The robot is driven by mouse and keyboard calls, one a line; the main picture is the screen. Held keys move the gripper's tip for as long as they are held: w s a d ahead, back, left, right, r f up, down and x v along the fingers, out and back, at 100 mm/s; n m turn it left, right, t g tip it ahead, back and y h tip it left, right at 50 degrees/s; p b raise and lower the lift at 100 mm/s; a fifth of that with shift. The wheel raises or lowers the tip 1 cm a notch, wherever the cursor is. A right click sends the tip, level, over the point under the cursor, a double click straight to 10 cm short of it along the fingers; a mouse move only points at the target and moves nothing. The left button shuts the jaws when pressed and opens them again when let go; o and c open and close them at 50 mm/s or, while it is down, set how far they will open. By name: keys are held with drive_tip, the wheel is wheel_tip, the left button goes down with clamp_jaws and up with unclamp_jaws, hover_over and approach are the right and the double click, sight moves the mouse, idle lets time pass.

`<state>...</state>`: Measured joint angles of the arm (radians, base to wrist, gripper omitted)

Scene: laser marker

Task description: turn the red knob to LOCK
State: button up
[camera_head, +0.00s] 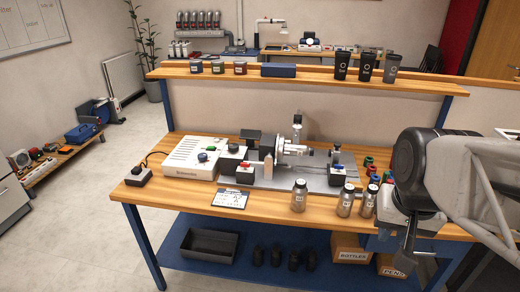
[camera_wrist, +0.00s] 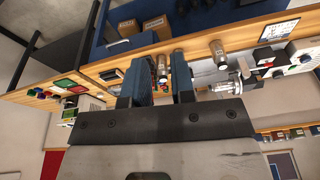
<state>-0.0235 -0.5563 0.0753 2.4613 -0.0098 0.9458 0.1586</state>
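Metal bottles (camera_head: 299,195) stand at the bench's front edge, between the knob and my arm. A white control box (camera_head: 192,157) with green and blue knobs is at left. A label card (camera_head: 231,198) lies in front. A shelf (camera_head: 310,78) with cups spans the back.

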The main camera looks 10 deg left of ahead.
drive_tip(key=w+a+r+m, duration=0.1)
drive_tip(key=w+a+m, duration=0.15)
drive_tip(key=w, duration=0.55)
drive_tip(key=w+a+r+m, duration=0.2)
drive_tip(key=w+a, duration=0.1)
drive_tip(key=w, duration=0.5)
drive_tip(key=m+g, duration=0.2)
drive_tip(key=m, duration=1)
hover_over(245, 166)
drive_tip(key=f, duration=1.8)
drive_tip(key=shift+w+d+f, duration=0.1)
drive_tip(key=shift+w+d, duration=0.05)
drive_tip(key=shift+d, duration=0.15)
drive_tip(key=shift+w+a+f, duration=0.15)
drive_tip(key=shift+a+f, duration=0.15)
drive_tip(key=shift+a, duration=0.05)
drive_tip(key=shift+f, duration=3.85)
